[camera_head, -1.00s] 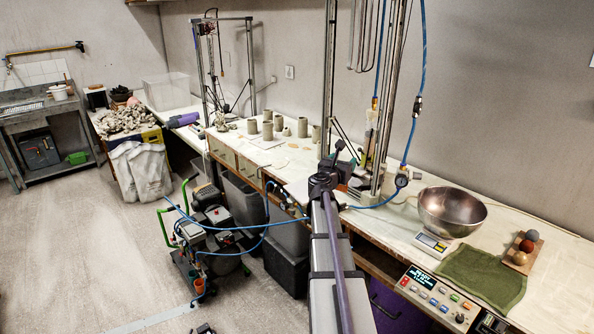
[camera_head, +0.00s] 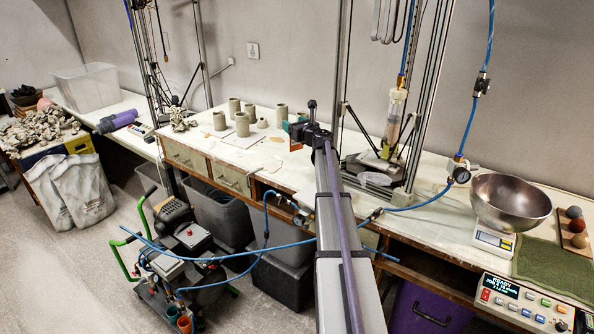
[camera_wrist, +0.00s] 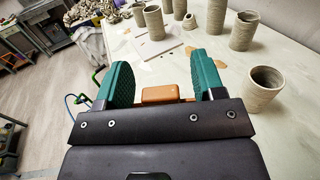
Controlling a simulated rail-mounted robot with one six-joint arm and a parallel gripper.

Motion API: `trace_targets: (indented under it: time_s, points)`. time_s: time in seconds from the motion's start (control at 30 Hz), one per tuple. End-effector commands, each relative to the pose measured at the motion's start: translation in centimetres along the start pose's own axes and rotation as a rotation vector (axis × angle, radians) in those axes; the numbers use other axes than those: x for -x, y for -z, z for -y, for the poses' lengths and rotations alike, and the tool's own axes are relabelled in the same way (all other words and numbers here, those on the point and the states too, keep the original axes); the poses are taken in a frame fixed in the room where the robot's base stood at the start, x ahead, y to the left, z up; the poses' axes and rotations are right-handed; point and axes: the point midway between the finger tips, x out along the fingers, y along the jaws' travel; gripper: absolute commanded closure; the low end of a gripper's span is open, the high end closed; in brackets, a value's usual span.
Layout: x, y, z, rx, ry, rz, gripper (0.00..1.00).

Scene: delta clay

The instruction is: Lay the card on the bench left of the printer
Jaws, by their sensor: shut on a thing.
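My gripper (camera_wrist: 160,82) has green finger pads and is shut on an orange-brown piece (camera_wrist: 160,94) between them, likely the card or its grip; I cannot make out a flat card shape. In the head view my gripper (camera_head: 297,132) is over the bench (camera_head: 300,178), left of the near printer (camera_head: 385,165), with a small reddish bit showing at its tip. The printer has tall metal columns and a clay-filled tube. I cannot tell from the head view how high the gripper is above the bench.
Several clay cups (camera_head: 281,113) stand on the bench behind and left of my gripper, around a pale board (camera_head: 246,139). A second column frame (camera_head: 203,50) stands farther left. A steel bowl (camera_head: 510,203) sits on a scale at right. A blue hose (camera_head: 420,203) crosses the bench's front edge.

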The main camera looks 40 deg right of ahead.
Motion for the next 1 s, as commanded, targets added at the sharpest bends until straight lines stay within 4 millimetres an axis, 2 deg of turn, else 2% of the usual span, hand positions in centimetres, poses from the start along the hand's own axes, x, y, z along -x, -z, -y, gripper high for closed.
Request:
trace_targets:
  time_s: [0.07, 0.2, 0.3, 0.47, 0.67, 0.83, 1.0]
  points:
    - [0.0, 1.2, 0.0, 0.000, 0.001, 0.000, 0.63]
    - [0.0, 4.9, 0.0, 0.000, 0.002, 0.000, 0.63]
    - [0.0, 6.7, 0.0, 0.000, 0.003, 0.000, 0.63]
    - [0.1, 6.6, 0.0, 0.000, 0.003, 0.000, 0.63]
    - [0.1, 10.4, 0.0, 0.000, 0.004, 0.000, 0.63]
    - [0.1, 9.9, 0.0, 0.000, 0.004, 0.000, 0.63]
    - [0.1, 10.3, 0.0, 0.000, 0.004, 0.000, 0.63]
